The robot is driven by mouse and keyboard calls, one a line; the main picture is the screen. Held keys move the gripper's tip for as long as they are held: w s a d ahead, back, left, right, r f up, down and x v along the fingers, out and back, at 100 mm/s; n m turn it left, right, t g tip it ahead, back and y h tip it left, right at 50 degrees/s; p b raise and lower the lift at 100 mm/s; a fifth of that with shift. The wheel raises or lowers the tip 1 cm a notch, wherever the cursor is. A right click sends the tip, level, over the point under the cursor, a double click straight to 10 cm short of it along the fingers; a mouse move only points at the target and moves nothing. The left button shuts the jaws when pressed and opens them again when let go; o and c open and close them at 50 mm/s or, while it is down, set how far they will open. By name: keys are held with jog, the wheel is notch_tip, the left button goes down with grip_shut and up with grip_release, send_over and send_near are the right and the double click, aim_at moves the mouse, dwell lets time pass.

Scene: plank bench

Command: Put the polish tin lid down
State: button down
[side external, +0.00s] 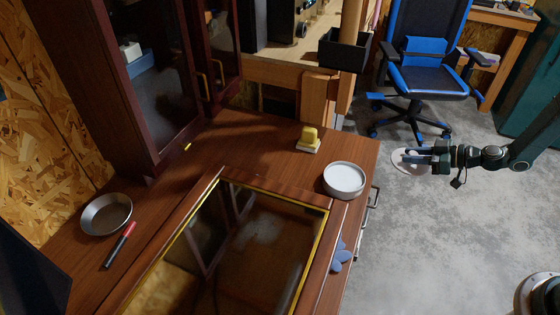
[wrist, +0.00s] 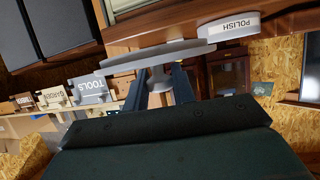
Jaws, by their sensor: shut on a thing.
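The polish tin (side external: 344,181) is a round white tub, apparently open on top, standing near the right edge of the bench. Its POLISH label (wrist: 234,28) faces the wrist camera. The lid (side external: 401,168) is a pale round disc held out past the bench's right edge, to the right of the tin and apart from it in the side view. My gripper (side external: 427,158) is shut on the lid's knob (wrist: 159,80). In the wrist view the lid (wrist: 120,67) shows nearly edge-on; its right end overlaps the tin's left side, and I cannot tell if they touch.
A framed glass panel (side external: 222,180) takes up the bench's front middle. A yellow block on a pale base (side external: 308,140) stands behind the tin. A metal bowl (side external: 107,213) and red-capped marker (side external: 119,246) lie at left. A blue object (side external: 341,256) is at the right edge. Bare wood lies between.

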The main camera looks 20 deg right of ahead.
send_over(352, 153)
jog(key=shift+f, duration=1.8)
jog(key=shift+f, duration=0.15)
jog(key=c, duration=1.2)
grip_release()
jog(key=shift+o, duration=0.2)
jog(key=shift+d+r, duration=0.1)
jog(key=shift+r, duration=0.1)
jog(key=v, duration=1.2)
jog(key=shift+w, duration=0.1)
